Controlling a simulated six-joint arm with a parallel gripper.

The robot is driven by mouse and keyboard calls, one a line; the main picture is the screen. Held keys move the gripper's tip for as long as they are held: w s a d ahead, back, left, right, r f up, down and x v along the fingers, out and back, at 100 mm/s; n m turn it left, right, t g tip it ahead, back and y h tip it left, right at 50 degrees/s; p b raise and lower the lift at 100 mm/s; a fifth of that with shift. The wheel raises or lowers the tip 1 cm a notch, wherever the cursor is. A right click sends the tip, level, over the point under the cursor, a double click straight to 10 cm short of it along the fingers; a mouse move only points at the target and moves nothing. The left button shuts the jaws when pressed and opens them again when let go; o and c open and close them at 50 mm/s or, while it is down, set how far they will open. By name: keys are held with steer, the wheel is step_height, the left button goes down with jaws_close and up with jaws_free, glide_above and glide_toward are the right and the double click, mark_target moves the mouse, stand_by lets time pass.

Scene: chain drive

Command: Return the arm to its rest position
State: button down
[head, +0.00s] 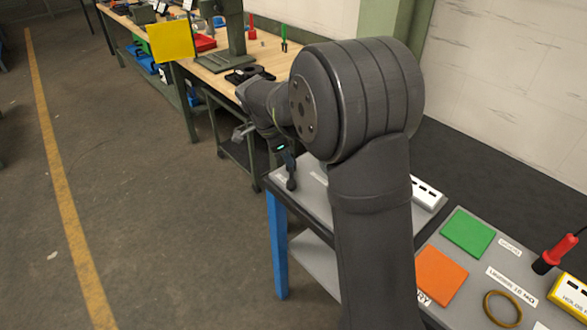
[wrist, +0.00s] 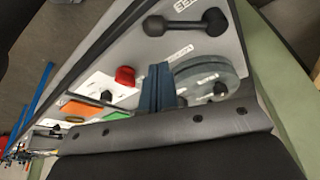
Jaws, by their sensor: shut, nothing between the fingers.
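My gripper is at the far end of my dark grey arm, above the far end of the grey table (head: 304,181) in the head view. Its small blue-grey fingers (head: 289,160) show just below a green light and are partly hidden by my arm. In the wrist view the fingers (wrist: 157,85) stand side by side, shut, with nothing held. A black part with rounded ends (head: 291,182) lies near the table's far corner, and it also shows in the wrist view (wrist: 185,23).
A green pad (head: 467,233), an orange pad (head: 441,275), a brass-coloured ring (head: 502,308) and a red and black tool (head: 556,254) lie on the nearer table. A white block (head: 427,192) is beside my arm. A wooden workbench (head: 220,62) stands behind; the floor at left is clear.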

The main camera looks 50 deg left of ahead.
steer(key=shift+v, duration=0.9)
steer(key=x, duration=0.7)
steer(key=shift+d+f, duration=0.15)
steer(key=shift+f, duration=0.05)
steer(key=w+n, duration=0.1)
steer(key=w+d+f+n, duration=0.1)
steer(key=w, duration=0.1)
steer(key=w+f+n+y, duration=0.1)
steer(key=w+n, duration=0.1)
steer(key=shift+w+d+f, duration=0.2)
steer(key=shift+d+f, duration=0.05)
steer(key=shift+d, duration=0.1)
steer(key=shift+w+a+n+y, duration=0.1)
steer(key=shift+w+n+y, duration=0.4)
steer(key=shift+w+n, duration=0.5)
steer(key=shift+s, duration=0.15)
steer(key=shift+s, duration=0.1)
